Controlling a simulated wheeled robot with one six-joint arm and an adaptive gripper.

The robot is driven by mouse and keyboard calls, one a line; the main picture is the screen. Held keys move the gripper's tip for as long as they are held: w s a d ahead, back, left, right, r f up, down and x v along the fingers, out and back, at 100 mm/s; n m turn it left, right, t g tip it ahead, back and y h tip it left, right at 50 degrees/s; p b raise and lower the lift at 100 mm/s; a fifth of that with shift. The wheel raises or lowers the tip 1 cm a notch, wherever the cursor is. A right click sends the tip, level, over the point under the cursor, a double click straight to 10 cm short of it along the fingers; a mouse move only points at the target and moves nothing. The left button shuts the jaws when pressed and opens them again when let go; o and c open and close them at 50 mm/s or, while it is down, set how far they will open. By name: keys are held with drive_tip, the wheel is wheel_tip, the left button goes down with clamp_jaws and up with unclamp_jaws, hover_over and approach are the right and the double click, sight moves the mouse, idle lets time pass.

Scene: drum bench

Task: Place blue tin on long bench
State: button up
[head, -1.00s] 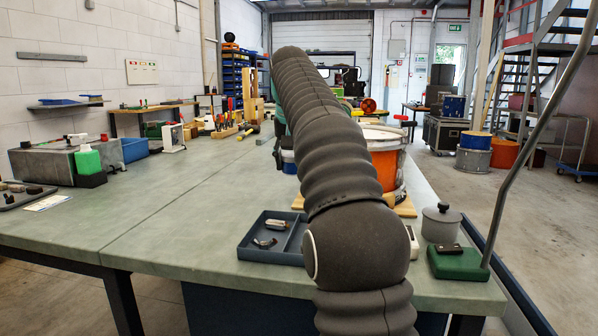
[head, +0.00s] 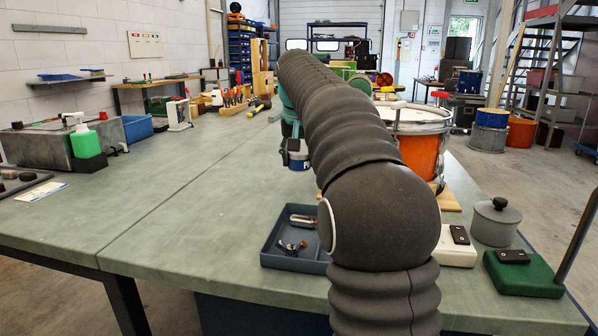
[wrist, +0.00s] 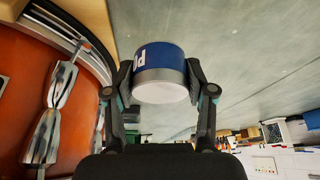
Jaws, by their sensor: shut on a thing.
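The blue tin (wrist: 160,72), with white lettering and a silver band, is held between both fingers of my gripper (wrist: 159,82) in the wrist view. In the head view the tin (head: 298,160) shows just left of my arm, over the long bench (head: 190,190). The long bench is a grey-green table running away from me. I cannot tell whether the tin touches its top.
An orange drum (head: 424,150) stands close to the right of the tin. A dark divided tray (head: 268,255) with small metal parts lies nearer. A grey lidded pot (head: 496,224) and green block (head: 525,275) sit at the right edge. The bench's middle left is clear.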

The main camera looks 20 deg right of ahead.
sight(299, 171)
drive_tip(key=shift+f, duration=1.85)
drive_tip(key=o, duration=1.2)
drive_tip(key=v, duration=1.2)
drive_tip(key=shift+a, duration=0.1)
